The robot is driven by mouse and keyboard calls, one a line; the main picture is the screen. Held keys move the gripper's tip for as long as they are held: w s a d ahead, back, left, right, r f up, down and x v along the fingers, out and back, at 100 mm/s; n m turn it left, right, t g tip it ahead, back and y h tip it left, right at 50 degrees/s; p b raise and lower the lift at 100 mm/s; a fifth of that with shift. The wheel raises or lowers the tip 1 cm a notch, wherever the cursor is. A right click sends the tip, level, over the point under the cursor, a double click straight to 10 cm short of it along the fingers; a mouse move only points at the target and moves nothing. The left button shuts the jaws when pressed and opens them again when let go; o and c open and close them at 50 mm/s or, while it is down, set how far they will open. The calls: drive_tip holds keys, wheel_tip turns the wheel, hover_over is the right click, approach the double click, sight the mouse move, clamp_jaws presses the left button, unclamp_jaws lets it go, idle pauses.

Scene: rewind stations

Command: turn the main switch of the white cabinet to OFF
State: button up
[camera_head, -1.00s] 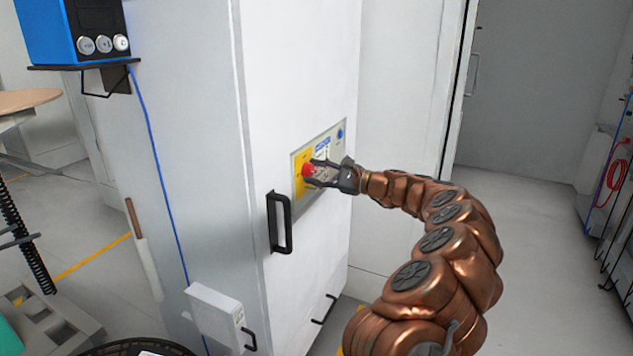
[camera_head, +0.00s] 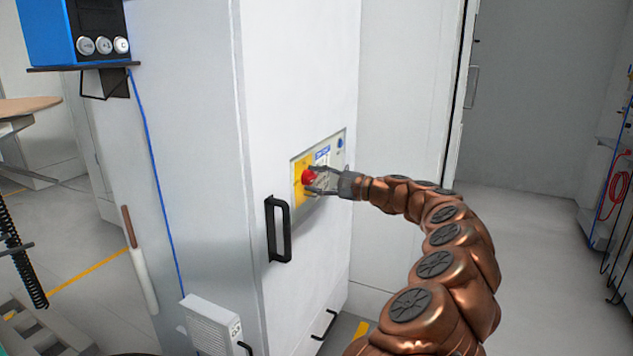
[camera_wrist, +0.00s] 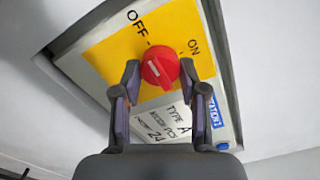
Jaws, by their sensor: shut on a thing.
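The white cabinet (camera_head: 295,75) stands in the middle of the head view, with a switch panel on its front. In the wrist view a red rotary knob (camera_wrist: 160,66) sits on a yellow plate (camera_wrist: 112,52). OFF is printed at the knob's upper left and ON at its right, each with a short black mark. A white line shows on the knob's left part; I cannot tell surely which mark it points to. My gripper (camera_wrist: 159,80) has one finger on each side of the knob and is shut on it. In the head view my gripper (camera_head: 314,180) partly covers the panel.
A black handle (camera_head: 279,228) sticks out of the cabinet door, left of and below the panel. A blue box (camera_head: 55,30) sits on a shelf at the upper left. A small white box (camera_head: 210,325) is on the cabinet's side.

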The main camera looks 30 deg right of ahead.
drive_tip(key=o, duration=1.1)
drive_tip(key=shift+o, duration=0.2)
drive_tip(key=v, duration=1.2)
drive_tip(key=shift+f, duration=0.1)
